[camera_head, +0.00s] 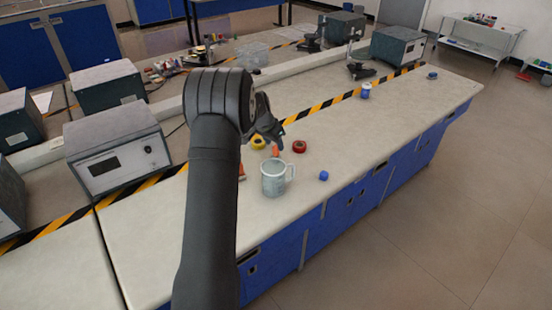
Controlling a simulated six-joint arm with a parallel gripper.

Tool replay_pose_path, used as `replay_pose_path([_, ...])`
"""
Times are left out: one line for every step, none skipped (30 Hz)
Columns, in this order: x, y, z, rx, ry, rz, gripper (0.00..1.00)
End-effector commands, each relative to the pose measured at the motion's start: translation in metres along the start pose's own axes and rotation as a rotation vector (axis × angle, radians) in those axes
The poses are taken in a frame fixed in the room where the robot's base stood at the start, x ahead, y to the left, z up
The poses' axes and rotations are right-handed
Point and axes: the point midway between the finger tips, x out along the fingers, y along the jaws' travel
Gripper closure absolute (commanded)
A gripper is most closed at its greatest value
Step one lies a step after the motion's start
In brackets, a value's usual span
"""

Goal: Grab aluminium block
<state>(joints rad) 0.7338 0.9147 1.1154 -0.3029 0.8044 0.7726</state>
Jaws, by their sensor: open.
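My gripper (272,128) hangs over the bench behind the mug, partly hidden by my own dark arm. It is open, and I see nothing held in it. I cannot pick out a plain silver aluminium block; it may be hidden behind my arm or too small to tell. A small blue cube (324,175) lies near the bench's front edge, to the right of the mug. Another small blue block (432,76) lies far off at the right end of the bench.
A grey mug (272,180), a red tape roll (299,146), a yellow tape roll (258,142) and a small orange object (276,151) stand close below my gripper. A blue-and-white container (366,91) is farther right. Instrument boxes (118,155) stand left. The bench middle-right (390,120) is clear.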

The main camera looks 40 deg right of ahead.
Motion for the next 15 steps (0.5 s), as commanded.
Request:
replay_pose_path([0.008, 0.0, 0.0, 0.0, -0.002, 0.001, 0.55])
replay_pose_path([0.013, -0.001, 0.0, 0.0, -0.002, 0.002, 0.55])
replay_pose_path([0.019, -0.002, 0.0, 0.0, -0.003, 0.002, 0.55])
replay_pose_path([0.023, -0.002, -0.001, 0.0, -0.002, 0.002, 0.55])
replay_pose_path([0.027, -0.002, -0.001, 0.0, -0.002, 0.001, 0.55])
replay_pose_path([0.032, -0.002, -0.001, 0.0, -0.001, 0.001, 0.55])
replay_pose_path([0.035, -0.002, -0.001, 0.0, -0.001, 0.001, 0.55])
replay_pose_path([0.038, -0.002, -0.001, 0.0, 0.0, 0.001, 0.55])
replay_pose_path([0.041, -0.002, -0.001, 0.0, 0.0, 0.001, 0.55])
replay_pose_path([0.042, -0.002, -0.001, 0.0, 0.0, 0.001, 0.55])
replay_pose_path([0.043, -0.002, -0.001, 0.0, 0.0, 0.001, 0.55])
replay_pose_path([0.044, -0.002, -0.001, 0.0, 0.0, 0.001, 0.55])
replay_pose_path([0.044, -0.002, -0.001, 0.0, 0.0, 0.001, 0.55])
replay_pose_path([0.044, -0.002, -0.001, 0.0, 0.0, 0.001, 0.55])
replay_pose_path([0.044, -0.002, -0.001, 0.0, 0.0, 0.0, 0.55])
